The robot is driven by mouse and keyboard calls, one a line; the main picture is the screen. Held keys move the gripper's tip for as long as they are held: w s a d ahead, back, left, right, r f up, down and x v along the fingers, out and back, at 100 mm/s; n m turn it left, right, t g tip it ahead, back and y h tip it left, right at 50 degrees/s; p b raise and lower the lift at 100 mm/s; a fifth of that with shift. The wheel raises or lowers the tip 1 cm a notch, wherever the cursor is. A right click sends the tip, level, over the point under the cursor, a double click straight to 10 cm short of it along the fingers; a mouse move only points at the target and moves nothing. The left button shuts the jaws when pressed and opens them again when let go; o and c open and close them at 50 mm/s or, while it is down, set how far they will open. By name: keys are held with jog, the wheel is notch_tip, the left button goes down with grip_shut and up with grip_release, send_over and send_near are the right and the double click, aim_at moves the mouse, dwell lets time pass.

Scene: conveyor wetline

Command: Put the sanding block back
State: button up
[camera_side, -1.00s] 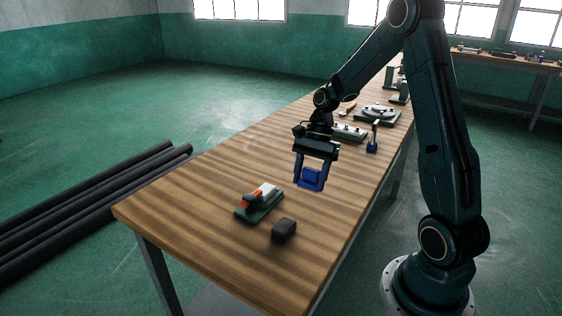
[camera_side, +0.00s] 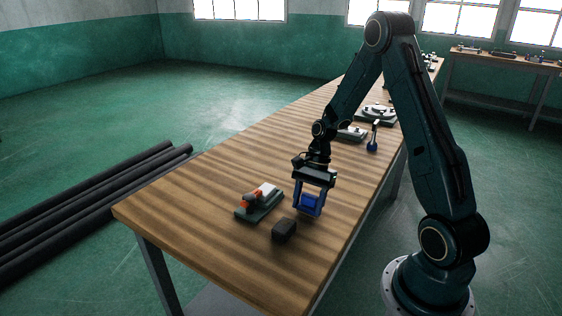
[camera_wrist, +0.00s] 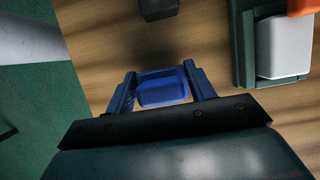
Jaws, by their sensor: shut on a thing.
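My gripper (camera_side: 308,211) points down and is shut on a blue block (camera_side: 308,204). In the wrist view the blue block (camera_wrist: 163,88) sits between both fingers (camera_wrist: 162,82). It is low over the table; I cannot tell whether it touches. A dark block (camera_side: 284,229) lies on the table in front of the gripper, apart from it; it also shows at the top of the wrist view (camera_wrist: 158,8). I cannot tell for certain which of the two blocks is the sanding block.
A green-based fixture (camera_side: 247,214) with orange and pale parts stands left of the gripper; its base also shows in the wrist view (camera_wrist: 245,50). A blue-based upright tool (camera_side: 373,145) and more fixtures (camera_side: 378,113) stand farther back on the wooden table (camera_side: 190,205). The near-left tabletop is clear.

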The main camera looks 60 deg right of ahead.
jog(key=shift+f, duration=0.25)
jog(key=o, duration=1)
jog(key=shift+c, duration=0.2)
jog(key=v, duration=1.2)
jog(key=shift+r, duration=0.15)
